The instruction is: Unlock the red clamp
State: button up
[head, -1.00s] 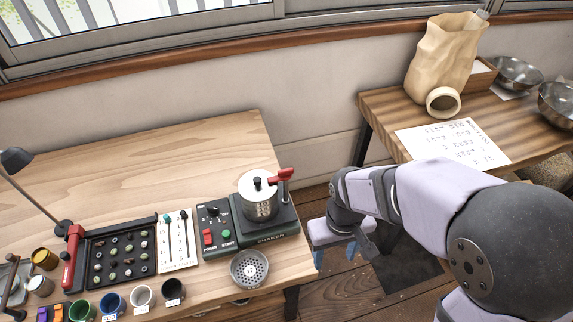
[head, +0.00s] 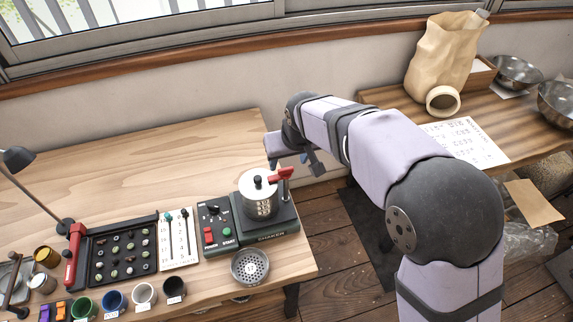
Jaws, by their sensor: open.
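The red clamp (head: 281,175) is a small red lever at the upper right of the silver canister (head: 260,200). The canister stands on the dark shaker machine (head: 272,236) at the right end of the left table. My gripper (head: 273,164) is just behind and above the clamp in the picture, pointing down. It is open, and nothing shows between its fingers. I cannot tell whether a finger touches the clamp. The clamp's far side is hidden.
A control panel with red and green buttons (head: 217,236) is left of the canister. A perforated metal bowl (head: 250,267) sits in front. The table behind the machine is clear.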

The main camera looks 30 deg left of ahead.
aim_at(286, 169)
jog(key=shift+p+x, duration=0.85)
jog(key=shift+x, duration=2.05)
jog(key=shift+r, duration=0.1)
